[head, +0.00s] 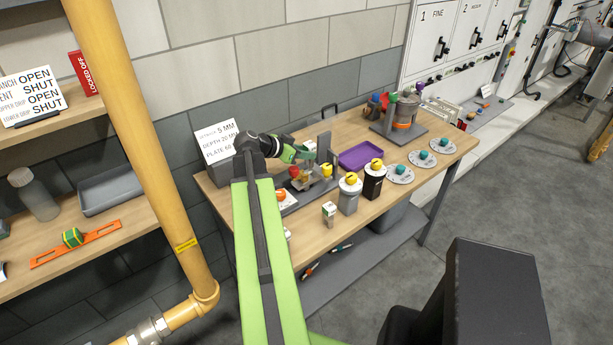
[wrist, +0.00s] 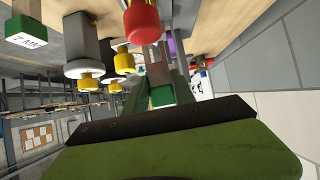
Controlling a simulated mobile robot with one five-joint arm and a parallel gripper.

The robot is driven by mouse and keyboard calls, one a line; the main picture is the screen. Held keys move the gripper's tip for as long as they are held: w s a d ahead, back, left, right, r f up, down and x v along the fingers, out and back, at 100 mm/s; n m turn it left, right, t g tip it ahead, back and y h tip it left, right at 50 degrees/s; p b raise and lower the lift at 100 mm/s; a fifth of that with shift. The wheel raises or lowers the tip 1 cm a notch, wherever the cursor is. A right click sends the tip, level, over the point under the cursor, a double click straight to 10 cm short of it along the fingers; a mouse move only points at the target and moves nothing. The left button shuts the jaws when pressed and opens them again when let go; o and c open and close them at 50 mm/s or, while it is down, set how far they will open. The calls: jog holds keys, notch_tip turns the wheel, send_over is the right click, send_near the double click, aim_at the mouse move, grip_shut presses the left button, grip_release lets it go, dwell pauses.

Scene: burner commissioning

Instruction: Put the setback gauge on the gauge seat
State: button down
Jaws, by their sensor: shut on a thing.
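My gripper (head: 307,153) is over the left part of the wooden table, above a dark fixture (head: 290,205) with red and yellow knobs. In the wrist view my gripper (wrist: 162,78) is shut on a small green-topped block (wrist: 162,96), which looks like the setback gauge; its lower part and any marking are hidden. Another green-and-white block marked 7 MM (wrist: 28,38) stands apart from it, and a similar block shows at the table's front edge (head: 329,211). I cannot clearly pick out the gauge seat; the arm and fixture parts crowd that area.
A card (head: 219,142) reading 5 MM stands at the back left. Yellow-knobbed canisters (head: 349,197) (head: 373,184) stand right of the fixture. A purple tray (head: 361,156), several discs with teal knobs (head: 421,160) and a burner stand (head: 400,132) lie farther right. A yellow pipe (head: 150,150) rises at left.

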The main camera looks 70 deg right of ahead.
notch_tip(320, 180, down, 6)
jog(key=b, duration=0.4)
jog(key=shift+r, duration=0.4)
jog(key=shift+s+f, duration=0.1)
jog(key=shift+f, duration=0.15)
jog(key=c, duration=1.1)
grip_release()
jog(key=shift+r, duration=0.1)
jog(key=shift+o, duration=0.2)
jog(key=shift+r, duration=0.1)
jog(key=shift+a+r+p, duration=0.2)
jog(key=shift+r+p, duration=0.15)
jog(key=shift+p, duration=0.05)
jog(key=p+v, duration=0.5)
jog(key=v, duration=0.6)
jog(key=shift+w+a+p, duration=0.2)
jog(key=shift+w+p, duration=0.05)
jog(key=shift+p, duration=0.1)
